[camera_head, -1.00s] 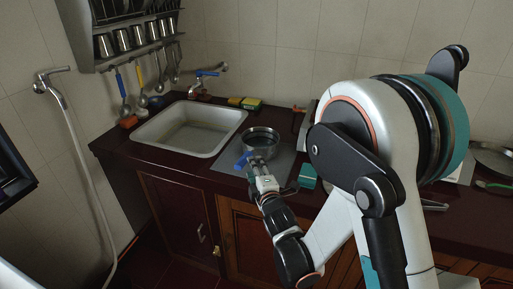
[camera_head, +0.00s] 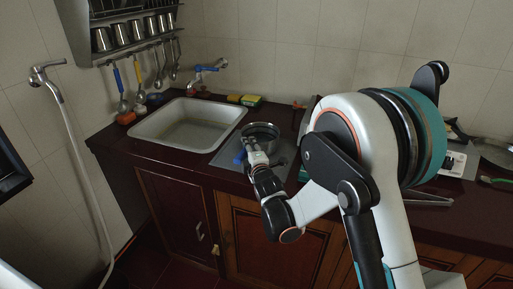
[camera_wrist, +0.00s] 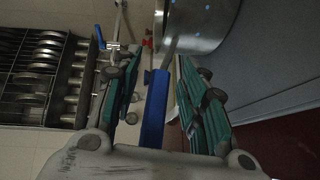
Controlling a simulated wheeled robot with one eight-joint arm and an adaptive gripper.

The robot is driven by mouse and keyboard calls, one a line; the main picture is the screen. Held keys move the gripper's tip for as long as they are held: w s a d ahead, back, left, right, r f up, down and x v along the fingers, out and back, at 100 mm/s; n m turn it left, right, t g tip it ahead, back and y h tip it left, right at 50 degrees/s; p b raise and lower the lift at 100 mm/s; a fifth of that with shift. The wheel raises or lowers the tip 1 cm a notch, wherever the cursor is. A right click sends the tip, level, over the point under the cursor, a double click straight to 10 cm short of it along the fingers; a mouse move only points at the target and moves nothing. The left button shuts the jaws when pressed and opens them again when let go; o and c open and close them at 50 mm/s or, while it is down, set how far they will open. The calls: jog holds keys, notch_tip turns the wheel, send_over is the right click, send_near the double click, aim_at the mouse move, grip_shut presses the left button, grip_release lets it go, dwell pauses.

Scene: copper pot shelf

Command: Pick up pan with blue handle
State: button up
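The pan (camera_head: 262,132) is a round metal pot on the counter to the right of the sink. Its blue handle (camera_head: 239,157) points toward the counter's front edge. My gripper (camera_head: 255,151) is at the handle, in front of the pan. In the wrist view, the blue handle (camera_wrist: 155,108) lies between the two green-padded fingers of my gripper (camera_wrist: 158,82), with gaps visible on both sides. The fingers are open. The pan's metal side (camera_wrist: 200,25) is just beyond the fingertips.
The sink (camera_head: 190,124) is left of the pan. Sponges (camera_head: 250,101) lie behind it, near the tap (camera_head: 208,72). A wall rack (camera_head: 125,32) with cups and hanging utensils is at upper left. Another pan (camera_head: 496,152) sits at far right.

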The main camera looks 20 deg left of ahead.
grip_shut()
jog(key=shift+r, duration=0.1)
